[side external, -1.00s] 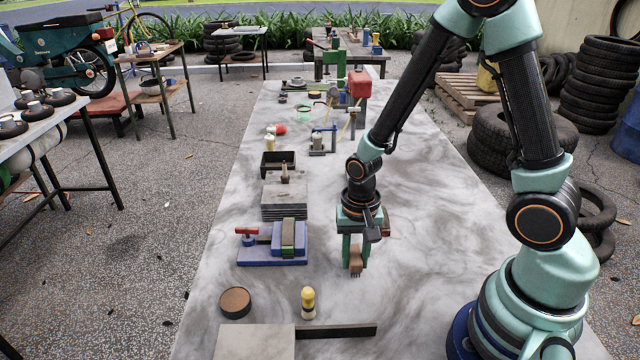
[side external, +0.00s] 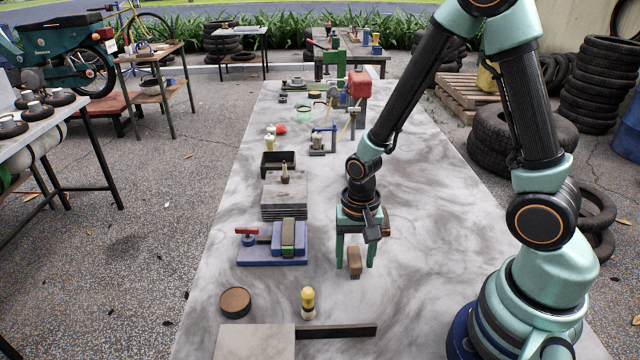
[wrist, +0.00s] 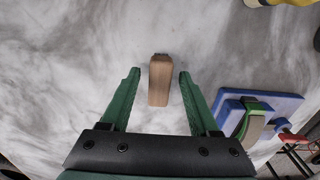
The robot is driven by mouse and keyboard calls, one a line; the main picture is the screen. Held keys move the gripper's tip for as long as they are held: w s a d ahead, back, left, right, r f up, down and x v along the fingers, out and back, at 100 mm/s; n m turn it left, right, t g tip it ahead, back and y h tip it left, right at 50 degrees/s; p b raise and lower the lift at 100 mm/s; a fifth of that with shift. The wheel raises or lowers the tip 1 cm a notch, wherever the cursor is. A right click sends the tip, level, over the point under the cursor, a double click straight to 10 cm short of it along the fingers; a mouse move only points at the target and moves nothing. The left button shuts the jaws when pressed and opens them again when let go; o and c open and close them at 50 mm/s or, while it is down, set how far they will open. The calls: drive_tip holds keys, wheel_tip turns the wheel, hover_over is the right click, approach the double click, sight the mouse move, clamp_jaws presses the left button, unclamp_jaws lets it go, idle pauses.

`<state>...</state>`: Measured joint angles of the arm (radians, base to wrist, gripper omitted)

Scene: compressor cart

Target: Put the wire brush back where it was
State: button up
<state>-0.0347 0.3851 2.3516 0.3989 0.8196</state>
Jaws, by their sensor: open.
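The wire brush (side external: 354,263) is a small brown block on the grey table, below my gripper; it appears upright and its bristles are hard to make out. My gripper (side external: 355,265) is open, with one green finger on each side of the brush. In the wrist view, the brush (wrist: 159,82) lies between the open fingers of my gripper (wrist: 160,73), with a visible gap on both sides.
A blue fixture (side external: 262,255) with a green-topped block and red handle stands left of the brush. A round brown-topped tin (side external: 235,302), a yellow-topped tool (side external: 308,302) and a dark bar (side external: 340,331) are nearer the camera. The table right of my gripper is clear.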

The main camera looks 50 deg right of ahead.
wheel_tip(320, 180, up, 12)
wheel_tip(320, 180, up, 12)
drive_tip(key=n+t, duration=0.6)
drive_tip(key=n, duration=0.3)
hover_over(355, 257)
drive_tip(key=s+d, duration=0.1)
drive_tip(key=s, duration=0.1)
drive_tip(key=shift+w, duration=0.2)
idle(0.6)
